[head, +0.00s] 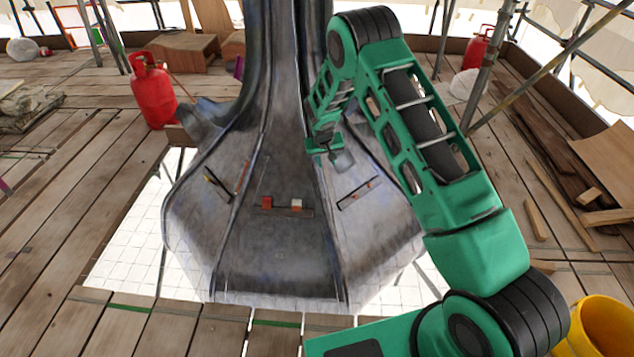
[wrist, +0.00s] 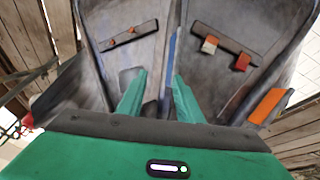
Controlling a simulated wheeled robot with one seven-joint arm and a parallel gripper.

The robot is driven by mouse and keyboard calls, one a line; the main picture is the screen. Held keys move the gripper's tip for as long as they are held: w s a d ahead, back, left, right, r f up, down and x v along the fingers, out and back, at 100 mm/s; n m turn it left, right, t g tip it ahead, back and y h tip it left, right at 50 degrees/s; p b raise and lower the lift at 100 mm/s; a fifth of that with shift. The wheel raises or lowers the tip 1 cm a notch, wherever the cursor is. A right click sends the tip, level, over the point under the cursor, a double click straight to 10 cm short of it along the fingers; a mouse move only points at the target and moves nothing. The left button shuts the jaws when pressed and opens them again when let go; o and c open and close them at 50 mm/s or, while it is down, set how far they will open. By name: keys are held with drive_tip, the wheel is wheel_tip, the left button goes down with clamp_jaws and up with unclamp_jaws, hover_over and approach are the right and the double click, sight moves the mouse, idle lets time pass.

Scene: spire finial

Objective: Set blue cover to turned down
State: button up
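The grey metal finial (head: 275,250) has slotted panels. Its middle panel carries a red-orange block (head: 267,202) and a whitish block (head: 297,204), side by side on a dark strip. The right panel has a slot with small red pieces (head: 369,184). A small grey plate-like shape (head: 342,161) shows just below my gripper (head: 325,146); I cannot tell what it is. In the wrist view my gripper (wrist: 158,92) is open and empty, its two green fingers over a ridge between panels. A bluish streak (wrist: 172,50) runs along that ridge.
An orange piece (wrist: 268,106) shows at the right in the wrist view. A red gas bottle (head: 152,90) stands behind the finial at left. A yellow bucket (head: 603,328) is at the lower right. Scaffold poles and loose boards line the right side.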

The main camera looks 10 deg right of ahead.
approach(318, 178)
drive_tip(key=x, duration=1.1)
drive_tip(key=shift+d+f, duration=0.1)
drive_tip(key=shift+d, duration=0.05)
clamp_jaws()
